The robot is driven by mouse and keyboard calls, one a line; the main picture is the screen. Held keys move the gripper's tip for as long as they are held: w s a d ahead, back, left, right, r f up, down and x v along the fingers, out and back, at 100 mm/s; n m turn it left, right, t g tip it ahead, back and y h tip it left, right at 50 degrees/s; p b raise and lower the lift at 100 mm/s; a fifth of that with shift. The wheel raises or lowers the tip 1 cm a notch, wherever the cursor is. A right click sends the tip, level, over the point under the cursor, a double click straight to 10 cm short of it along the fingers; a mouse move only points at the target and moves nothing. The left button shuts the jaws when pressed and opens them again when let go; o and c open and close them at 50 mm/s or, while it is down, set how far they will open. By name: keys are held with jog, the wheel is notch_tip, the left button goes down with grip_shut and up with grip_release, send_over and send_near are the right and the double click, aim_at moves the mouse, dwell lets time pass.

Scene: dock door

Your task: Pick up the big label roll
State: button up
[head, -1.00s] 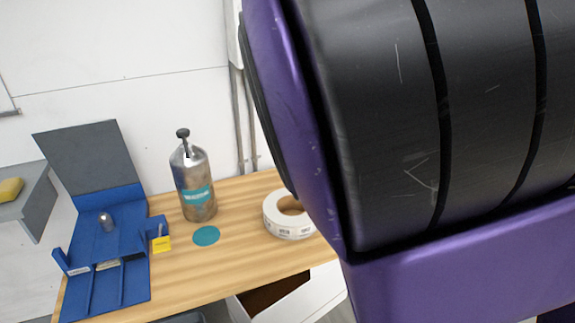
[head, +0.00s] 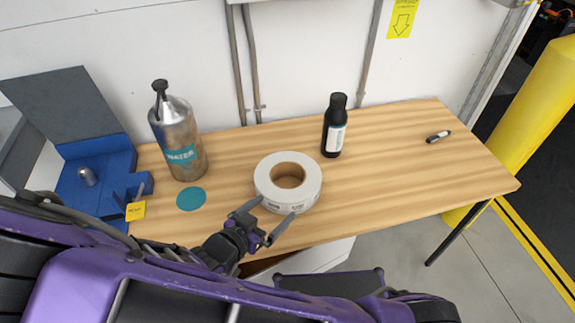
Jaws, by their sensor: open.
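The big label roll (head: 304,173) is a white ring with a brown cardboard core. It lies flat on the wooden table (head: 410,150), near the middle of its front part. My gripper (head: 264,224) is open at the front left of the roll. Its two fingers point toward the roll, and the right fingertip overlaps the roll's lower front edge in the picture. I cannot tell whether it touches. Nothing is between the fingers.
A metal water bottle (head: 178,142) stands left of the roll, behind a teal disc (head: 191,199). A black bottle (head: 334,128) stands behind right. A small dark object (head: 438,136) lies far right. A blue holder (head: 95,185) with a yellow tag (head: 135,211) is at left. The table's right half is mostly clear.

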jog(key=b, duration=0.2)
send_near(308, 188)
jog(key=x, duration=0.9)
jog(key=shift+w+d, duration=0.1)
jog(key=shift+w, duration=0.1)
jog(key=shift+c, duration=0.3)
grip_shut()
